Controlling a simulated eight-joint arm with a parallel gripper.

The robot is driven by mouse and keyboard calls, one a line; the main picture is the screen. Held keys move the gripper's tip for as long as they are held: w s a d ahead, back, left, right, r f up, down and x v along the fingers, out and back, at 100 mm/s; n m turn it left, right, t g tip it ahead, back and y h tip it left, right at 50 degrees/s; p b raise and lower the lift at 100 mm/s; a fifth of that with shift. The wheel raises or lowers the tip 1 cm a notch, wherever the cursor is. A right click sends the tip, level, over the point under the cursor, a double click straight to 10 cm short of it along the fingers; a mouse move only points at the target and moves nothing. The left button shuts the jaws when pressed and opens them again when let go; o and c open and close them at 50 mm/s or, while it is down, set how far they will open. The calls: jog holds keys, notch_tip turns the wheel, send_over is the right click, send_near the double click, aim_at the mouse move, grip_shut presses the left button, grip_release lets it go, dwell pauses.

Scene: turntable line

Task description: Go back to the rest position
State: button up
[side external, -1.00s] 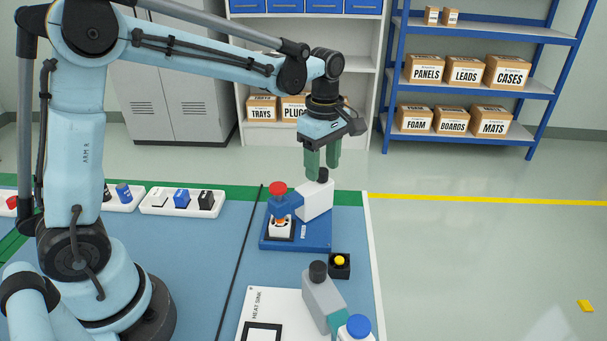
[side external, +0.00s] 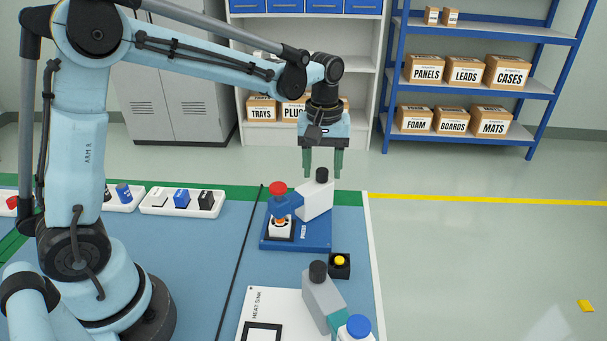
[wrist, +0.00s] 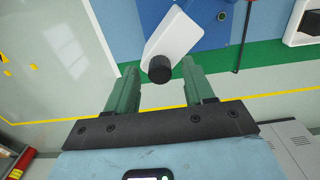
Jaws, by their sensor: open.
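My gripper (side external: 322,176) is open, with its two green fingers spread apart and pointing down. It hangs in the air near the blue press (side external: 312,231) at the back of the blue table. The white press arm with its black knob (side external: 322,175) is just below or behind the fingers in the side view. In the wrist view my gripper (wrist: 161,88) shows empty, and the black knob (wrist: 159,69) appears between the fingertips; how far apart in depth they are I cannot tell.
A red-topped plunger (side external: 278,189) stands over a white part on the press. A yellow button box (side external: 339,265) and a grey device (side external: 322,298) stand nearer the front. White trays (side external: 182,212) with small parts lie to the left. Open floor is at the right.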

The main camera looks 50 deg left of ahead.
jog(key=m, duration=0.5)
dwell(0.3)
jog(key=shift+c, duration=0.3)
